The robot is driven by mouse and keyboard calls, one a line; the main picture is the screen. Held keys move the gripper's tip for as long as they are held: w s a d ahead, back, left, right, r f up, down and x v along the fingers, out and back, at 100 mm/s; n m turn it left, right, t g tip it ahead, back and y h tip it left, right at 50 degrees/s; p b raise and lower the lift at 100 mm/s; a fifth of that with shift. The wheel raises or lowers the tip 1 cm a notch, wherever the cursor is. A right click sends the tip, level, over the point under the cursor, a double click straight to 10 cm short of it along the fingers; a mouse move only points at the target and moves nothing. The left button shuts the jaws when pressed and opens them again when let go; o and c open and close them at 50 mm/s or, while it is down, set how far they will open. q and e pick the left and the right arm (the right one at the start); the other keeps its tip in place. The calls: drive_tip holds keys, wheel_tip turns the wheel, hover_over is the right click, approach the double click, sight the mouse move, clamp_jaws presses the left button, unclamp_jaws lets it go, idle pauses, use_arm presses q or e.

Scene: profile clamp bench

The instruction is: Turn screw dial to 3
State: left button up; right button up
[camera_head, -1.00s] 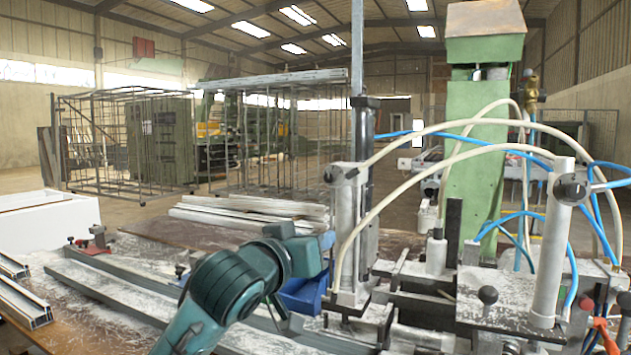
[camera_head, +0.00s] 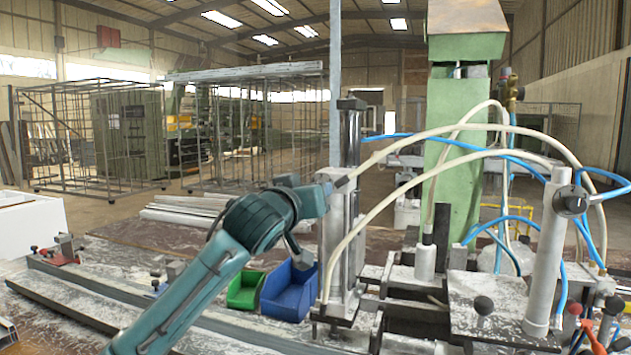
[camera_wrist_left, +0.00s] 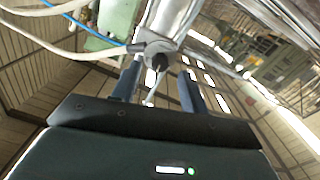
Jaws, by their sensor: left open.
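A silver cylinder with a dark round screw dial (camera_wrist_left: 159,61) on its top block shows in the left wrist view. The dial sits ahead of my left gripper (camera_wrist_left: 160,88), in line with the gap between its two open fingers. I cannot tell whether the fingers touch it, and no number is readable. In the head view my left gripper (camera_head: 332,188) is at the top of the left upright cylinder (camera_head: 338,245), hiding most of that dial. A similar dial (camera_head: 573,200) shows on the right upright cylinder (camera_head: 548,260). My right gripper is not in view.
White and blue hoses (camera_head: 440,170) arch between the cylinders near the green machine column (camera_head: 455,150). A blue bin (camera_head: 290,292) and a green bin (camera_head: 245,290) stand below my left arm. Long metal profiles (camera_head: 90,310) lie on the bench at left.

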use_arm(q)
drive_tip(key=shift+p+x, duration=0.4)
drive_tip(key=shift+x, duration=1.3)
clamp_jaws()
